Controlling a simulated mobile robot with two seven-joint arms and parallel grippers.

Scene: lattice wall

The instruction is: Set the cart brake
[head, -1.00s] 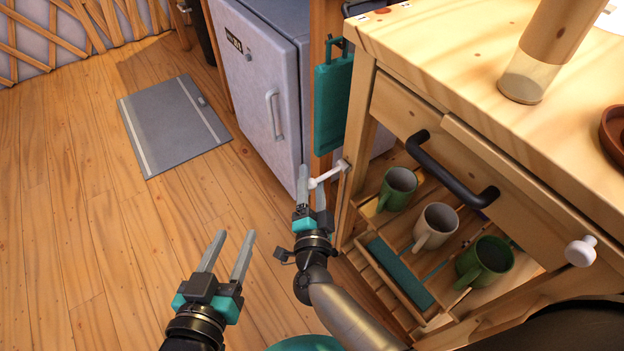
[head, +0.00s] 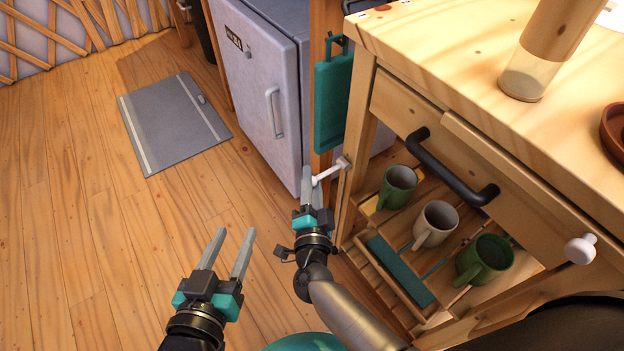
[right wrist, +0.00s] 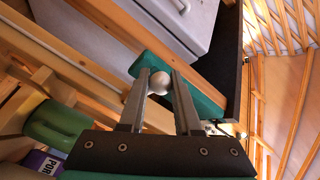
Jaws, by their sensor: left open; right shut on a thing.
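The wooden cart (head: 375,95) stands at the right in the head view. Its brake lever (head: 331,172), a short white rod, sticks out to the left from the cart's side near the front leg. My right gripper (head: 309,183) is shut on the lever's free end. In the right wrist view the lever's pale round knob (right wrist: 158,83) sits between the two fingertips (right wrist: 159,90); the rod behind it is hidden. My left gripper (head: 236,238) is open and empty over the floor, left of the right arm.
The cart has a black handle (head: 450,168), a white knob (head: 580,250) and a shelf with mugs (head: 435,223). A teal board (head: 331,98) hangs beside it. A grey fridge (head: 262,80) stands behind. The floor at left is clear around a grey mat (head: 173,122).

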